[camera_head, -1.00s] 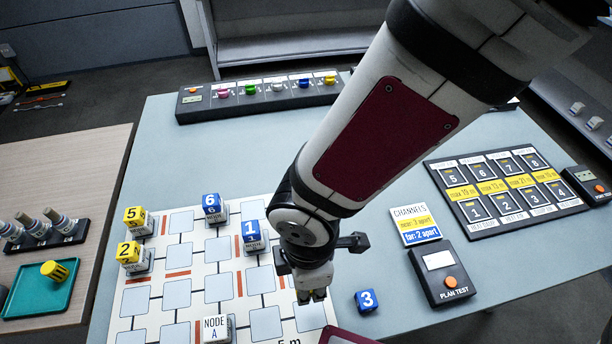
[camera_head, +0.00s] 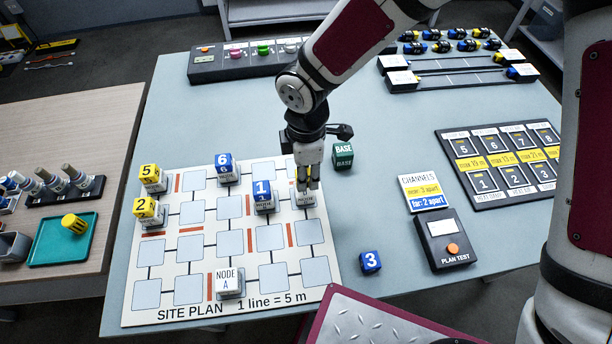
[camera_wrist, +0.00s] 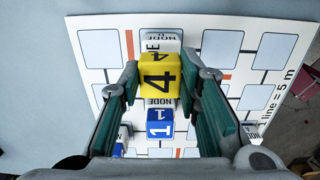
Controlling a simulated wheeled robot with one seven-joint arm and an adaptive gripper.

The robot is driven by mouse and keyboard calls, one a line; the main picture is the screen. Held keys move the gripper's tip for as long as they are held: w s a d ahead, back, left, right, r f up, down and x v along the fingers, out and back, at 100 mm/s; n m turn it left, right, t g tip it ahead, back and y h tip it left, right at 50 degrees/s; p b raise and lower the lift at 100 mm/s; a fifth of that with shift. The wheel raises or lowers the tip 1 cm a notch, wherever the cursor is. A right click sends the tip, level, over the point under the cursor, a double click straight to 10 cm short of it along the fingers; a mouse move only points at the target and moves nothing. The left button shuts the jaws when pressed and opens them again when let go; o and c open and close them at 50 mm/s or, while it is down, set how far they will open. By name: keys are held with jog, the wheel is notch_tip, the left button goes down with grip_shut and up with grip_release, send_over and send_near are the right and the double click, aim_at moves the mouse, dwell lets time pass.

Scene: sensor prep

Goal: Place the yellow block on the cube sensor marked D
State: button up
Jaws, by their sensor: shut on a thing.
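The yellow block marked 4 (camera_wrist: 158,76) is between the two fingers of my gripper (camera_wrist: 160,95) in the wrist view. My gripper is shut on it. In the head view my gripper (camera_head: 307,180) points down at the right back of the site plan, hiding most of the block. A pale cube sensor (camera_head: 306,200) is directly below the fingertips; it also shows behind the block in the wrist view (camera_wrist: 165,38). Its label says NODE, but its letter is too small to read surely. I cannot tell whether block and sensor touch.
Blue block 1 (camera_head: 263,190) stands on a sensor just left of my gripper. Blue 6 (camera_head: 225,161), yellow 5 (camera_head: 149,172) and yellow 2 (camera_head: 145,206) stand further left. A green BASE cube (camera_head: 343,157) is close on the right. Node A (camera_head: 228,282) and blue 3 (camera_head: 370,262) are nearer.

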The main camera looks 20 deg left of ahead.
jog(key=shift+s+f, duration=0.1)
jog(key=shift+f, duration=1.15)
jog(key=shift+f, duration=0.15)
jog(key=o, duration=1)
notch_tip(320, 180, up, 12)
jog(key=shift+r, duration=0.15)
